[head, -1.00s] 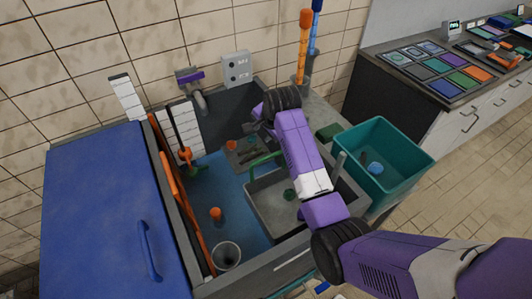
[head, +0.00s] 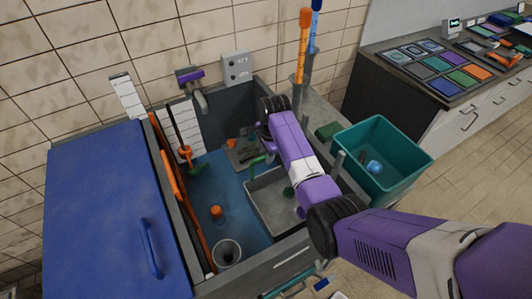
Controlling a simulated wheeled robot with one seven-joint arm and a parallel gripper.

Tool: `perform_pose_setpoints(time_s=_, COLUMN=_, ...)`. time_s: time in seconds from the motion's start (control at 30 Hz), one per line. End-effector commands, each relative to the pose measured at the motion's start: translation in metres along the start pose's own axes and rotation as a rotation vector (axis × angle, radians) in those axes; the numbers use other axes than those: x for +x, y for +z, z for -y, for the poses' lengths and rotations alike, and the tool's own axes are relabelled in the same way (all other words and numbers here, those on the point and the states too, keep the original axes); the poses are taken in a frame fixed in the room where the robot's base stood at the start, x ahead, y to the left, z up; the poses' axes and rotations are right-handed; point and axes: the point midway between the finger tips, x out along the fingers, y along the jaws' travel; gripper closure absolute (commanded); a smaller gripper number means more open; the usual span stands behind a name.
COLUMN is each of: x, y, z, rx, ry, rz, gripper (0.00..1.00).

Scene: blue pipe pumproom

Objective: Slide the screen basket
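A grey open box with a green handle (head: 257,161), which I take for the screen basket (head: 262,201), sits in the right part of the blue-floored basin. My arm crosses above it from the right and hides its right side and part of the handle. My gripper (head: 264,141) is at the basket's far end, close to the handle. I cannot tell whether it touches the handle, and its fingers are too small and dark to read as open or shut. A dark green object (head: 289,192) shows in the basket beside my arm.
A flat grey plate (head: 240,157) lies behind the basket. An orange float (head: 216,211) and a round cup (head: 227,253) are left of it in the basin. A teal bin (head: 385,150) stands right of the basin, a blue lid (head: 100,215) left.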

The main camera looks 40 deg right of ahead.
Motion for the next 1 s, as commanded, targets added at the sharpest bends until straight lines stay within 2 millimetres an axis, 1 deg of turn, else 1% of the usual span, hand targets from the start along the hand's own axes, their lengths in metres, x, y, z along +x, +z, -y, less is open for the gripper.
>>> perform_pose_setpoints(time_s=0.27, x=0.0017, y=0.0, z=0.0002, rx=0.0, ry=-0.001, rz=0.0, gripper=0.64)
perform_pose_setpoints(time_s=0.3, x=0.0017, y=0.0, z=0.0001, rx=0.0, ry=-0.001, rz=0.0, gripper=0.72)
perform_pose_setpoints(time_s=0.37, x=0.0016, y=0.0, z=0.0001, rx=0.0, ry=-0.001, rz=0.0, gripper=0.84)
perform_pose_setpoints(time_s=0.4, x=0.0016, y=0.0, z=0.0001, rx=0.0, ry=-0.001, rz=0.0, gripper=0.91)
perform_pose_setpoints(time_s=0.43, x=0.0016, y=0.0, z=0.0, rx=0.0, ry=-0.001, rz=0.0, gripper=0.97)
perform_pose_setpoints(time_s=0.47, x=0.0016, y=0.0, z=0.0001, rx=0.0, ry=-0.001, rz=0.0, gripper=1.0)
perform_pose_setpoints(time_s=1.0, x=0.0017, y=0.0001, z=-0.0004, rx=-0.001, ry=0.001, rz=0.0, gripper=1.0)
